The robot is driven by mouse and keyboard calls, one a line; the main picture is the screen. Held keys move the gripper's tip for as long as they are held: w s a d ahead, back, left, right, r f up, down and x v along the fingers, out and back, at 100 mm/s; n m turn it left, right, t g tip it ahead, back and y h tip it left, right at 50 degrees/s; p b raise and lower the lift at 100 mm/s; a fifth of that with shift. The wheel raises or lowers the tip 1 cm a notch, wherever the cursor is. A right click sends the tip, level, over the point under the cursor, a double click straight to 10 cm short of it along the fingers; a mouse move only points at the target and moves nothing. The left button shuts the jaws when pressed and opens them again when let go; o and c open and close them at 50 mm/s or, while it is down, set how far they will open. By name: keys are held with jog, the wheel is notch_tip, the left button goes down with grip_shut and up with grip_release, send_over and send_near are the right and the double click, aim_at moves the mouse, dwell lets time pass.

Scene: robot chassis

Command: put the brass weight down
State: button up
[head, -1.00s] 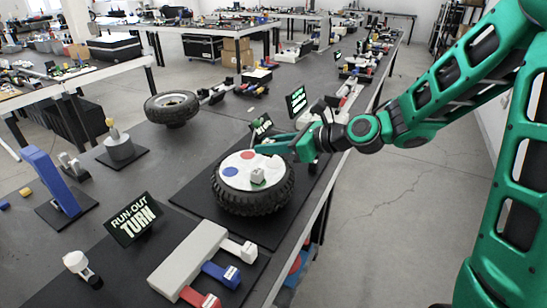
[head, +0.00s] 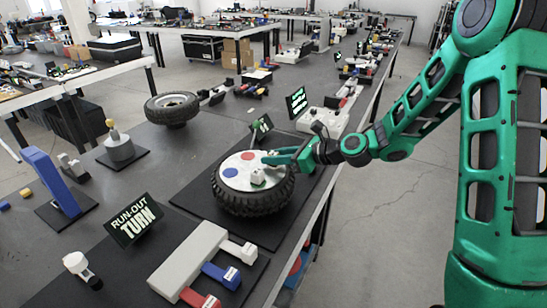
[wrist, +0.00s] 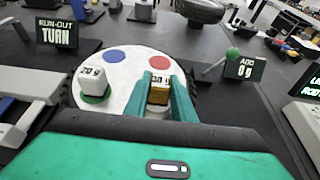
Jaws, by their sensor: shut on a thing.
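The brass weight (wrist: 159,94), a small gold block with a pale top marked with a number and "g", is between the fingers of my gripper (wrist: 160,88) in the wrist view. My gripper is shut on it, over the white disc (wrist: 118,98) of a tyred wheel, just on the near side of the red spot (wrist: 160,62). I cannot tell whether the weight touches the disc. In the head view my gripper (head: 270,160) reaches in from the right over the disc (head: 236,183), and the brass weight cannot be made out there.
A pale weight marked "20 g" (wrist: 93,80) sits on the disc's green spot, left of my gripper. The blue spot (wrist: 113,57) is bare. An "ADD 0 g" sign (wrist: 245,67) and a green ball (wrist: 233,53) stand at right. A "RUN-OUT TURN" sign (head: 133,219) stands nearer in the head view.

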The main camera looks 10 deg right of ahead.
jog(key=shift+f, duration=0.1)
jog(key=o, duration=1)
jog(key=v, duration=1.2)
